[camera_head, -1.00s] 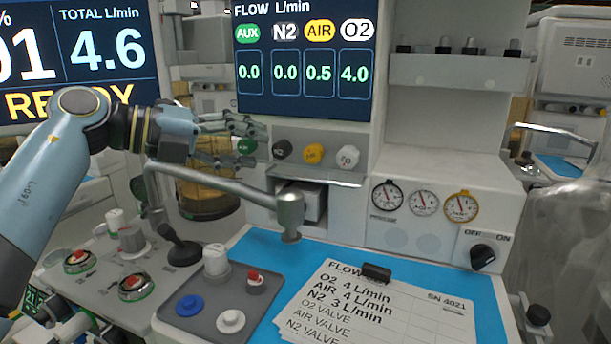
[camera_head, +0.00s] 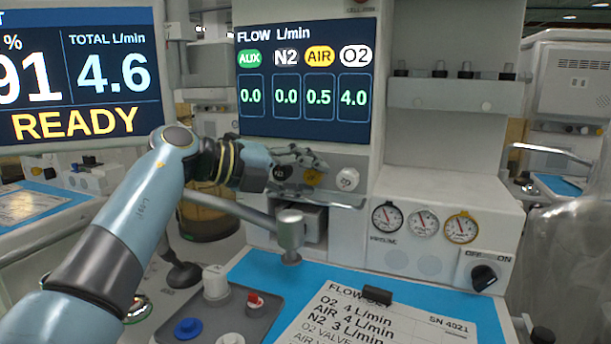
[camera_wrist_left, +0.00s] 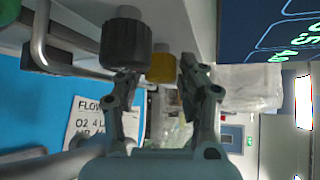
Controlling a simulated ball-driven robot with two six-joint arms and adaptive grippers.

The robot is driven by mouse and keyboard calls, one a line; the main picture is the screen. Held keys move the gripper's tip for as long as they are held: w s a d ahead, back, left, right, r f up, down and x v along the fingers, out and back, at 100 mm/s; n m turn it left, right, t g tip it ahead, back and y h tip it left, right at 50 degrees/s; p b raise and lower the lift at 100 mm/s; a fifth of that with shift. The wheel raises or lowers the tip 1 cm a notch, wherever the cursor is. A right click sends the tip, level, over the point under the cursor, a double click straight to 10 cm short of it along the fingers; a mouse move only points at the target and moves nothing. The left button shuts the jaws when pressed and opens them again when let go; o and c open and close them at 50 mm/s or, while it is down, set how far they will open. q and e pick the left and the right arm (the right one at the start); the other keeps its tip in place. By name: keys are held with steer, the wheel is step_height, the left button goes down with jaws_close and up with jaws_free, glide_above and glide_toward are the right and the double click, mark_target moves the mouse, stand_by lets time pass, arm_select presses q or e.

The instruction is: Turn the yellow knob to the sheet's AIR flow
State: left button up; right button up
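The yellow knob (camera_head: 313,177) sits on the flow panel between the black knob (camera_head: 281,173) and the white knob (camera_head: 347,179), partly hidden by my fingers. My left gripper (camera_head: 305,165) is at the knob row. In the left wrist view, the gripper (camera_wrist_left: 158,78) is open, with the yellow knob (camera_wrist_left: 163,67) beyond and between its fingertips. The black knob (camera_wrist_left: 125,42) is nearer, by the left finger. The flow display (camera_head: 305,80) reads AIR 0.5, N2 0.0, O2 4.0. The sheet (camera_head: 385,325) reads O2 4, AIR 4, N2 3 L/min. My right gripper is not in view.
A grey metal arm with a round end (camera_head: 290,232) stands below the knobs. A ledge (camera_head: 335,199) runs under them. Three gauges (camera_head: 424,224) and an OFF/ON switch (camera_head: 484,277) are at right. A grey tray (camera_head: 262,318) with several caps lies in front.

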arm_select(q)
steer(key=c, duration=0.3)
jaws_close()
steer(key=shift+f+n+h, duration=0.2)
steer(key=shift+n+h, duration=0.5)
steer(key=shift+n+t+h, duration=0.4)
steer(key=shift+n+h, duration=0.3)
steer(key=shift+o, duration=1.5)
jaws_free()
